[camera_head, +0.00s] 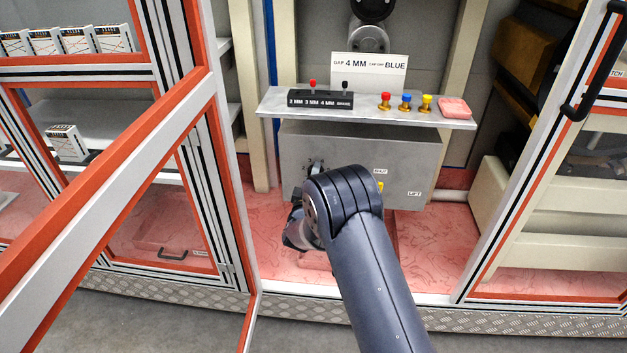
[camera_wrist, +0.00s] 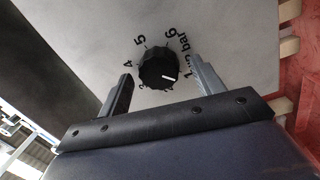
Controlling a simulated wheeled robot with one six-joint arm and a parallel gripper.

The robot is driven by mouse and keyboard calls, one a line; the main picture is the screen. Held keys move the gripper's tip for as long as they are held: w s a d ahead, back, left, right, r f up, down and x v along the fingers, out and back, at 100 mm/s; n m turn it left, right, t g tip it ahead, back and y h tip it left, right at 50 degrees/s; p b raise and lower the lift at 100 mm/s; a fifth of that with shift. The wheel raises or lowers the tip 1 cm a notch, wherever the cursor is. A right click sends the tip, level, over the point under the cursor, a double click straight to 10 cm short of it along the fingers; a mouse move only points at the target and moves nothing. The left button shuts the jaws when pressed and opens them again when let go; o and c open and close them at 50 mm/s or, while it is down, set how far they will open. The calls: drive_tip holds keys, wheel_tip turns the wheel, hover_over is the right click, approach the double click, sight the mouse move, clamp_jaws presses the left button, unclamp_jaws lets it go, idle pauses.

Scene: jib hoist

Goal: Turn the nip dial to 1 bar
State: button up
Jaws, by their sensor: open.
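The nip dial is a round black knob (camera_wrist: 158,72) on a grey panel, seen in the wrist view. Numbers 4, 5 and 6 and the word "bar" show around it, and a 1 seems to stand to its right. Its white mark points right, roughly towards that 1. My gripper (camera_wrist: 162,68) is open, with one finger on each side of the knob's picture. I cannot tell whether the fingers touch it. In the head view my arm covers part of the grey box (camera_head: 411,165), and the dial is not clearly visible there.
A shelf (camera_head: 330,110) above the box holds a black labelled block (camera_head: 320,99), red, blue and yellow knobs (camera_head: 406,103) and a pink block (camera_head: 454,107). A sign (camera_head: 369,75) reads "4 MM" and "BLUE". Open framed doors (camera_head: 190,120) flank the bay.

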drive_tip(key=s+a, duration=0.1)
drive_tip(key=s, duration=0.9)
drive_tip(key=shift+s+f, duration=0.25)
drive_tip(key=shift+s, duration=0.1)
drive_tip(key=shift+w, duration=0.1)
drive_tip(key=w+d, duration=0.1)
drive_tip(key=w, duration=0.9)
drive_tip(key=shift+w+r, duration=0.3)
drive_tip(key=shift+w, duration=0.05)
drive_tip(key=shift+d+r+m+g+y+b, duration=0.15)
drive_tip(key=shift+m+b, duration=1)
drive_tip(key=shift+m, duration=2.55)
drive_tip(key=shift+f+m+g+y+b, duration=0.2)
drive_tip(key=shift+m+b, duration=0.95)
drive_tip(key=shift+m, duration=2.55)
drive_tip(key=shift+d+r+m+g+y+b, duration=0.2)
drive_tip(key=shift+m+b, duration=0.95)
drive_tip(key=shift+m, duration=2.55)
drive_tip(key=shift+a+r, duration=0.1)
drive_tip(key=shift+a, duration=0.05)
